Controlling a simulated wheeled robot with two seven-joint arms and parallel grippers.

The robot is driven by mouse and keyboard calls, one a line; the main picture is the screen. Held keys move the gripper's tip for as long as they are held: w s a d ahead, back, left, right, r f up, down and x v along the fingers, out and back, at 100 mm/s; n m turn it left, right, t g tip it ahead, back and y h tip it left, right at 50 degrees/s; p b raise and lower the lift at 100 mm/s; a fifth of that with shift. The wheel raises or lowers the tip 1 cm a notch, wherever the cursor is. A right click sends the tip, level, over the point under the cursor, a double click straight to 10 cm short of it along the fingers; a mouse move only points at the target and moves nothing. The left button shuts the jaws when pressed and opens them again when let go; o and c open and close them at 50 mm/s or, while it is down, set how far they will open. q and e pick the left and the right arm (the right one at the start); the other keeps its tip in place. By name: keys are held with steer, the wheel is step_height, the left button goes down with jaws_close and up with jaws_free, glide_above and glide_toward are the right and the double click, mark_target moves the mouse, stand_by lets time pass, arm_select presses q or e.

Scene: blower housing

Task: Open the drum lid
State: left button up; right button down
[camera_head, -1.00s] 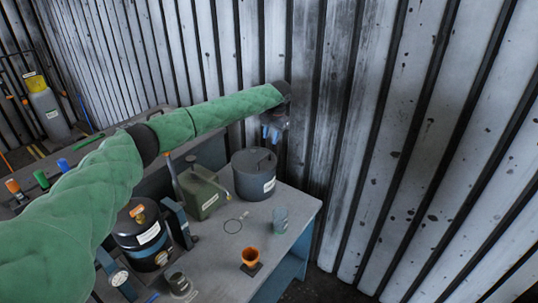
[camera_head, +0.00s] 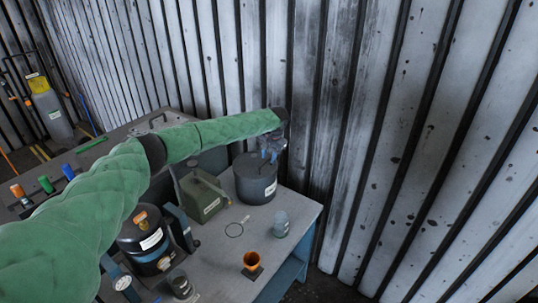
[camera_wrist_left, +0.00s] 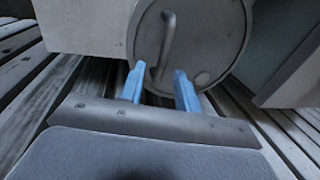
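The grey drum (camera_head: 256,188) with a white label stands at the back right of the workbench. Its round lid (camera_wrist_left: 212,45) fills the upper middle of the left wrist view, with a bar handle (camera_wrist_left: 168,38) across it. My left gripper (camera_head: 271,154) is just above the lid in the head view and hides part of it. In the left wrist view the blue fingers (camera_wrist_left: 159,70) are apart, and the handle's near end appears between their tips. I cannot tell whether they touch it. The lid looks seated on the drum. My right gripper is not in view.
An olive can (camera_head: 202,197) stands left of the drum. A corrugated wall (camera_head: 345,130) rises close behind the drum.

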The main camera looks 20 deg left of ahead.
arm_select(q)
steer(key=shift+w+f, duration=0.1)
steer(key=shift+f, duration=0.1)
steer(key=shift+c, duration=0.2)
steer(key=shift+r, duration=0.1)
jaws_close()
